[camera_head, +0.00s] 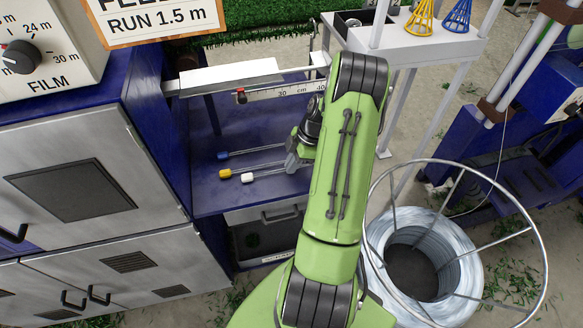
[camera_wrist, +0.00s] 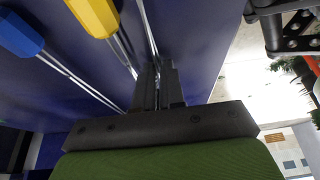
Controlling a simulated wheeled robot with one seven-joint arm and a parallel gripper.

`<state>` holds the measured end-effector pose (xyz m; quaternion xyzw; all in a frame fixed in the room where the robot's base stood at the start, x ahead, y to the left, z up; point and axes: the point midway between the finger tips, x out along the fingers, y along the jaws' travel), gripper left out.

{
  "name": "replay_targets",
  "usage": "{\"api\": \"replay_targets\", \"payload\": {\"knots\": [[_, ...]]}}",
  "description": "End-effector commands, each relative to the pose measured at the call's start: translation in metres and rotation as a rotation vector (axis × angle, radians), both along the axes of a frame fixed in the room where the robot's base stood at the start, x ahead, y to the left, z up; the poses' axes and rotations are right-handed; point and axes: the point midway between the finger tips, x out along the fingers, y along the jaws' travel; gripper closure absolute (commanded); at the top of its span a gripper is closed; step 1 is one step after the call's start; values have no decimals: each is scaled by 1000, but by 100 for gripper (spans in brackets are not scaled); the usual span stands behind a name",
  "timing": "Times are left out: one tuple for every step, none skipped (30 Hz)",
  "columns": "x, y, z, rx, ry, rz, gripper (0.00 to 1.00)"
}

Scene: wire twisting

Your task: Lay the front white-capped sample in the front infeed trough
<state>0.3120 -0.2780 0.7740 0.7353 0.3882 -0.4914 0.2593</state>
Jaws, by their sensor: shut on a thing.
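The white-capped sample (camera_head: 247,177) lies on the blue shelf as the frontmost of three capped wires. Its cap is at the left and its thin wire runs right to my gripper (camera_head: 293,163). In the wrist view, my gripper (camera_wrist: 158,88) is shut on a thin wire (camera_wrist: 147,25), and the white cap is out of the picture. A pale, long bar-like part (camera_head: 232,76) above the shelf may belong to the infeed trough; I cannot make out a separate front trough. My arm covers part of the area to its right.
Yellow-capped (camera_head: 225,173) and blue-capped (camera_head: 223,155) samples lie close behind the white one. A ruler (camera_head: 285,91) with a red marker hangs above the blue shelf (camera_head: 205,203). A wire coil in a round frame (camera_head: 450,250) stands at the right.

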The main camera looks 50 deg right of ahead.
Motion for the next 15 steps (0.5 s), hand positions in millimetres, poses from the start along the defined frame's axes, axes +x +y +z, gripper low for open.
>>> {"api": "replay_targets", "payload": {"knots": [[0,0,0,0,0,0,100],[0,0,0,0,0,0,100],[0,0,0,-1,-1,0,100],[0,0,1,-1,-1,0,100],[0,0,3,-1,-1,1,100],[0,-1,8,-3,-2,0,100],[0,-1,13,-4,-3,0,100],[1,-1,20,-4,-3,0,100],[0,-1,30,-4,-3,0,100],[1,-1,38,-6,-3,0,100],[0,-1,47,-6,-3,1,100],[1,-1,58,-5,-4,1,100],[0,-1,65,-4,-3,0,100],[0,-1,73,-5,-4,1,100],[0,0,81,-3,-2,1,100]]}}
